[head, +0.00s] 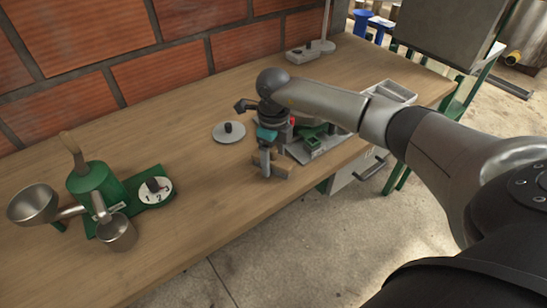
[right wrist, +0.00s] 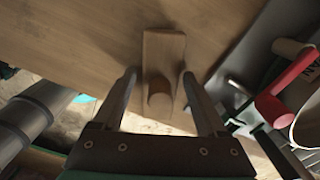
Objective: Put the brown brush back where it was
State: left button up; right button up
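The brown brush (right wrist: 163,58) shows in the right wrist view as a wooden block with a round handle pointing towards my gripper. In the head view the brush (head: 281,170) is at the front edge of the wooden table and partly hidden by my gripper. My right gripper (right wrist: 160,76) is open, with one finger on each side of the brush and a gap beside the handle. In the head view my right gripper (head: 265,172) points down at the brush. My left gripper is not in view.
A green grinder (head: 95,190) with metal cups stands at the left of the table (head: 190,245). A round grey disc with a dark knob (head: 229,132) lies behind my gripper. A grey tray (head: 310,150) with green parts is close on its right. A red-handled tool (right wrist: 288,88) is beside it.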

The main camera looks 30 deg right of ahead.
aim_at(273, 149)
jog(key=shift+r, duration=0.2)
notch_tip(273, 149, up, 12)
jog(key=shift+f+p, duration=0.25)
jog(key=shift+p, duration=0.9)
jog(key=shift+r, duration=0.25)
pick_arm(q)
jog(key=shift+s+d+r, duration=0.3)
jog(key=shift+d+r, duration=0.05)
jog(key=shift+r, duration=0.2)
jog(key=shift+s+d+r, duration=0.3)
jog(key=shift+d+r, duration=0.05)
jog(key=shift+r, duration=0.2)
